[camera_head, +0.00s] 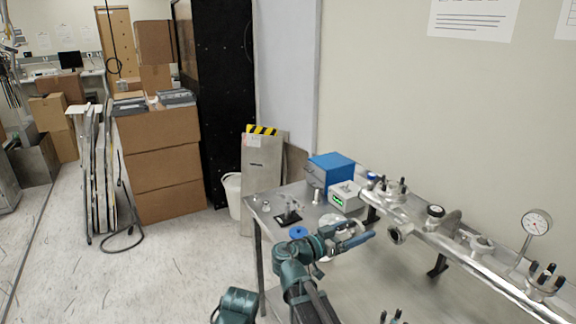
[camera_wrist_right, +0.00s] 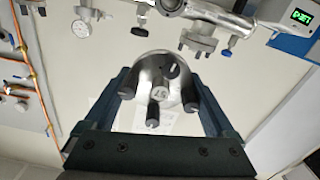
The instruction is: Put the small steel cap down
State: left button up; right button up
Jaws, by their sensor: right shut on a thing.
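The small steel cap (camera_wrist_right: 150,72), a shiny rounded piece with several dark-tipped bolts, sits between the fingers of my right gripper (camera_wrist_right: 160,88) in the right wrist view. The gripper is shut on it. In the head view my right gripper (camera_head: 352,234) is over the steel table (camera_head: 325,284), left of the steel pipe assembly (camera_head: 415,214). The cap is small and partly hidden by the fingers there. I cannot tell its exact height above the table.
On the table stand a blue box (camera_head: 330,169), a white device with a green display (camera_head: 345,198), a blue ring (camera_head: 298,232) and a dark small stand (camera_head: 288,217). A gauge (camera_head: 537,222) rises from the pipe. Stacked cardboard boxes (camera_head: 162,165) stand at left.

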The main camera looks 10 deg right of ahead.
aim_at(357, 221)
pick_arm(q)
notch_tip(357, 221, up, 8)
jog(key=p, duration=0.7)
pick_arm(e)
notch_tip(357, 221, up, 8)
jog(key=shift+r, duration=0.1)
pick_arm(q)
notch_tip(357, 221, down, 9)
jog(key=b, duration=0.9)
jog(key=shift+f, duration=0.15)
pick_arm(e)
notch_tip(357, 221, down, 10)
jog(key=w+d, duration=0.1)
jog(key=d, duration=0.1)
jog(key=shift+d+r, duration=0.25)
jog(key=shift+d, duration=0.15)
